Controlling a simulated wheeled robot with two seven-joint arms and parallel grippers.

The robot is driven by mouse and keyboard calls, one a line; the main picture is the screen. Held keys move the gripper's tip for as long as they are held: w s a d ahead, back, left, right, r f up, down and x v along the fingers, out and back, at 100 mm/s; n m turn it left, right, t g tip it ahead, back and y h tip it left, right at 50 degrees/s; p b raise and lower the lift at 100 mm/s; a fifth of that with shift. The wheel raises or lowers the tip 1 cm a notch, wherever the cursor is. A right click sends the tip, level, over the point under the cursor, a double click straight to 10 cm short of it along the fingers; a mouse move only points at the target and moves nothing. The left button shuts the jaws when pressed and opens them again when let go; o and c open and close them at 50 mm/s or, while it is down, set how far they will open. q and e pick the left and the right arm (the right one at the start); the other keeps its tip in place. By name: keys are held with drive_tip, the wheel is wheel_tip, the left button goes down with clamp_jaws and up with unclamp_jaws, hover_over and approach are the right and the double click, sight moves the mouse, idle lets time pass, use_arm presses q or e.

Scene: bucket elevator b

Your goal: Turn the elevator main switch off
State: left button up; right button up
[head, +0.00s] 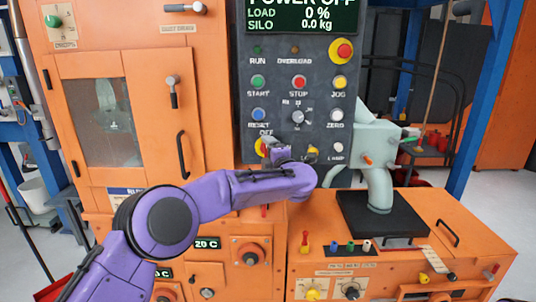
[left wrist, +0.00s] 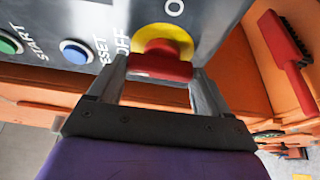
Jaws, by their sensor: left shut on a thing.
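The elevator main switch has a red handle (left wrist: 160,67) on a round yellow plate (left wrist: 166,38). My left gripper (left wrist: 161,80) is shut on the red handle, one finger at each end of it. The display (head: 302,15) at the top of the grey panel (head: 298,75) reads POWER OFF, load 0 % and silo 0.0 kg. My right gripper is not in view.
START (head: 258,82), STOP (head: 299,82), JOG (head: 340,82), RESET (head: 258,115) and ZERO (head: 336,115) buttons sit close above the switch. A red emergency button (head: 344,50) is higher up. An orange bench (head: 440,215) juts out at the right.

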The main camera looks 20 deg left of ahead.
use_arm(q)
drive_tip(key=o, duration=1)
drive_tip(key=shift+s+d, duration=0.1)
drive_tip(key=b+v, duration=0.2)
drive_tip(key=v, duration=0.8)
drive_tip(key=shift+s+d, duration=0.1)
drive_tip(key=shift+d, duration=0.05)
